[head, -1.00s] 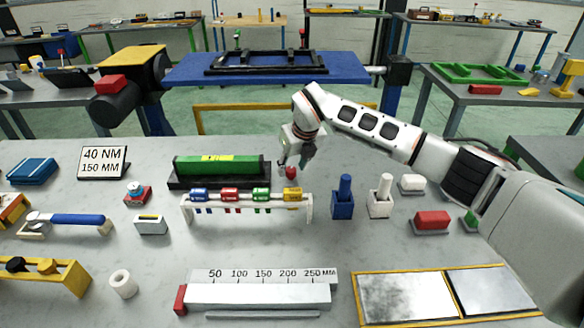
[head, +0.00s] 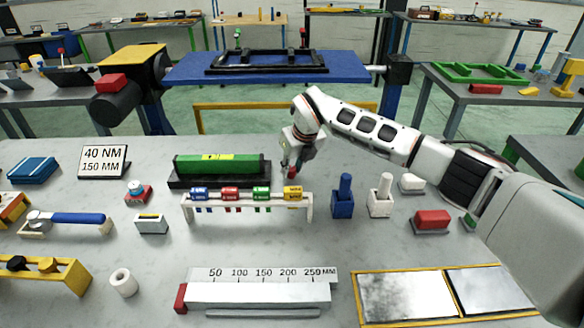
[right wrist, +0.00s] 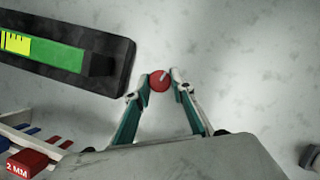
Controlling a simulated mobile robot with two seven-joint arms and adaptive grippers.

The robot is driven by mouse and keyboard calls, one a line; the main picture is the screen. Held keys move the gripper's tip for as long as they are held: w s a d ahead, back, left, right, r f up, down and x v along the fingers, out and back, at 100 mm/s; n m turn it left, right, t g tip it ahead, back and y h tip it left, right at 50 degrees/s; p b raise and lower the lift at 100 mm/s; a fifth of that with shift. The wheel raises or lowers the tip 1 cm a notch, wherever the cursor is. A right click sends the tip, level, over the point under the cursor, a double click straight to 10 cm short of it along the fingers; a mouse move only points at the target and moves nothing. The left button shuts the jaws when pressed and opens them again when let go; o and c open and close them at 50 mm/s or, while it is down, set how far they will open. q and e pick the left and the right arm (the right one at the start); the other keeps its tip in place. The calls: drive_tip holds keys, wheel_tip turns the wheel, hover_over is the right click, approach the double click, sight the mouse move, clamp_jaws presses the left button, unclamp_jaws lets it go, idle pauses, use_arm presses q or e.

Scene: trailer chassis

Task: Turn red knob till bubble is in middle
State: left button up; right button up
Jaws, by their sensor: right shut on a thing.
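The red knob (head: 291,173) is at the right end of the black base that carries the green level (head: 190,164). It also shows in the right wrist view (right wrist: 160,82), round with a pale line on top. My right gripper (head: 291,168) reaches down over it, and in the right wrist view its two fingers (right wrist: 161,84) are closed on the knob from both sides. The level's yellow vial (head: 220,156) also shows in the right wrist view (right wrist: 17,42), cut by the left edge. The bubble's exact place is too small to tell. My left gripper is out of view.
A white rack (head: 246,200) with coloured tags stands just in front of the level. Blue (head: 343,205) and white (head: 380,205) holders stand right of it. A sign (head: 101,161) reads 40 NM, 150 MM.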

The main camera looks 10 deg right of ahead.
drive_tip(key=n+y, duration=0.1)
drive_tip(key=n, duration=0.2)
drive_tip(key=shift+w+d, duration=0.1)
drive_tip(key=shift+d, duration=0.05)
drive_tip(key=n+g+y, duration=0.1)
drive_tip(key=n, duration=0.2)
drive_tip(key=shift+b, duration=0.35)
drive_tip(key=n+b, duration=0.1)
drive_tip(key=n, duration=0.1)
drive_tip(key=shift+w+d+n+g+y, duration=0.1)
drive_tip(key=shift+n+g+y, duration=0.2)
drive_tip(key=shift+g+y, duration=0.1)
drive_tip(key=shift+n+g+b, duration=0.6)
drive_tip(key=shift+n+b, duration=0.5)
drive_tip(key=shift+n, duration=0.3)
drive_tip(key=o, duration=1.1)
drive_tip(key=shift+c, duration=0.2)
drive_tip(key=v, duration=1.2)
drive_tip(key=shift+d, duration=0.15)
